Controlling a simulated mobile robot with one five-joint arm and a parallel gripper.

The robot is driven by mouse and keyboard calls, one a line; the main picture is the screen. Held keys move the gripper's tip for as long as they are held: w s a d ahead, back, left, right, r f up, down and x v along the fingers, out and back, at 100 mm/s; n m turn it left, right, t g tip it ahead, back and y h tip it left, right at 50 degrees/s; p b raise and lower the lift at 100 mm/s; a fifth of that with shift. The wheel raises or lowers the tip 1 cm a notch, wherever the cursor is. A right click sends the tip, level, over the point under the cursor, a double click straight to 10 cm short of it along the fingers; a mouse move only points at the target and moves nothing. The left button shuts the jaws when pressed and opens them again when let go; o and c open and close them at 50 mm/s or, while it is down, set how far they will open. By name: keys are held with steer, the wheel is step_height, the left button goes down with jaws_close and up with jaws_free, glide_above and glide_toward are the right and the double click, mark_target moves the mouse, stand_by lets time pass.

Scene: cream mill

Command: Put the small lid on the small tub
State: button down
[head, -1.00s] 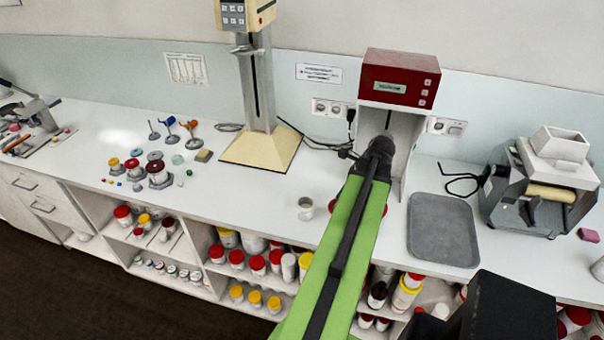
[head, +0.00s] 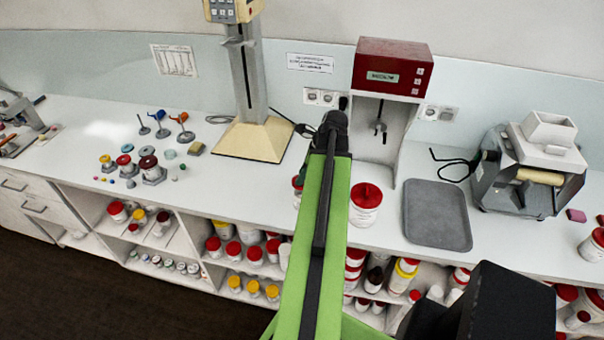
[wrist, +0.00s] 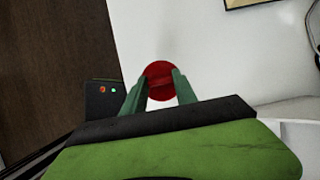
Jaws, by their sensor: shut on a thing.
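The small red lid (wrist: 160,68) is between the two green fingers of my gripper (wrist: 161,84), which is shut on its raised middle bar. The rest of the tub is behind my arm.
A larger white tub with a red lid (head: 366,204) stands right of my arm. The red-topped device (head: 392,68) and the beige stand (head: 256,138) are behind. A grey tray (head: 437,215) lies to the right.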

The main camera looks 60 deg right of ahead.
steer(key=shift+f+b, duration=2.2)
steer(key=shift+f, duration=0.05)
steer(key=shift+s, duration=0.1)
steer(key=shift+f+b, duration=0.65)
stand_by(0.5)
steer(key=shift+c, duration=2.1)
jaws_free()
steer(key=r+p, duration=0.4)
steer(key=shift+w+r+p, duration=0.2)
steer(key=shift+r+p, duration=0.15)
